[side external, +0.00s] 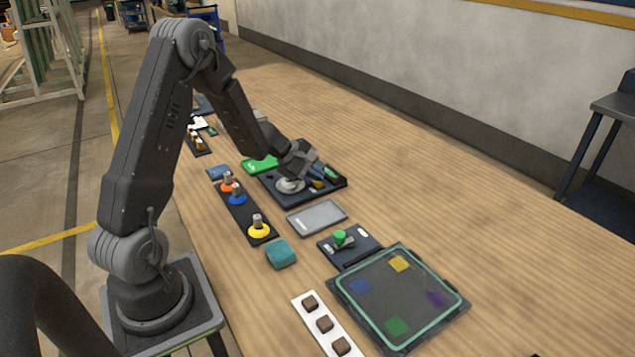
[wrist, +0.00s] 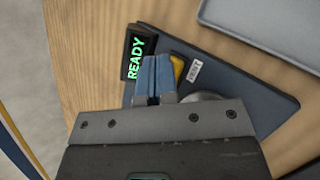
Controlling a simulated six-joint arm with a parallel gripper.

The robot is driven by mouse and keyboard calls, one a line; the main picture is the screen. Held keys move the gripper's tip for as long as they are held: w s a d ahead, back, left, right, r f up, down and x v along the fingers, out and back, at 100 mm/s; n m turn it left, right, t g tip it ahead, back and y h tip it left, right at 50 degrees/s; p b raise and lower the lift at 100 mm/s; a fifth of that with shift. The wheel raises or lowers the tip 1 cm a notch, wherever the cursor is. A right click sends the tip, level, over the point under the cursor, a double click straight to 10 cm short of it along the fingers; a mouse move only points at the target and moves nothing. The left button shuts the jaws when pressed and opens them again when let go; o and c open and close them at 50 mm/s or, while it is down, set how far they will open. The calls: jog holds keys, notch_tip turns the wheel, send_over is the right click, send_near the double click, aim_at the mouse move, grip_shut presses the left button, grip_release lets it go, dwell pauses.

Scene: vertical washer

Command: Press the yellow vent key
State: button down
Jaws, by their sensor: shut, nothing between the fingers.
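The yellow vent key (wrist: 178,70) sits on a dark blue panel (wrist: 262,100), beside a small white label (wrist: 194,71). The key's near part is hidden by my gripper. In the side external view the yellow key (side external: 317,184) shows just below my fingers. My gripper (wrist: 152,62) has its two blue fingers together and empty, over the panel just left of the key in the wrist view. In the side external view my gripper (side external: 319,171) points down at the panel (side external: 285,196). I cannot tell whether the fingertips touch it.
A display reading READY in green (wrist: 136,59) stands left of my fingers. A round silver part (side external: 290,186) is on the panel. A grey tray (side external: 317,216) lies in front; a green item (side external: 261,164) lies behind. A strip with coloured knobs (side external: 240,211) is left.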

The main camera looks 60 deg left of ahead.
aim_at(316, 184)
jog(key=shift+r, duration=0.2)
jog(key=shift+w+r, duration=0.1)
jog(key=shift+r, duration=2.35)
jog(key=shift+r, duration=0.1)
jog(key=s+d+r+m+g, duration=0.2)
jog(key=s+d+r+m, duration=0.3)
jog(key=d, duration=0.4)
jog(key=s+d+r+m+g, duration=0.1)
jog(key=s+d+r+m, duration=0.3)
jog(key=d+r+m, duration=0.45)
jog(key=s+d+m+y, duration=0.3)
jog(key=s+d+m, duration=0.2)
jog(key=s, duration=1)
jog(key=r+m, duration=0.1)
jog(key=m, duration=0.2)
jog(key=shift+s+d+m+y, duration=0.15)
jog(key=shift+s+m+y, duration=0.05)
jog(key=shift+m+y, duration=0.2)
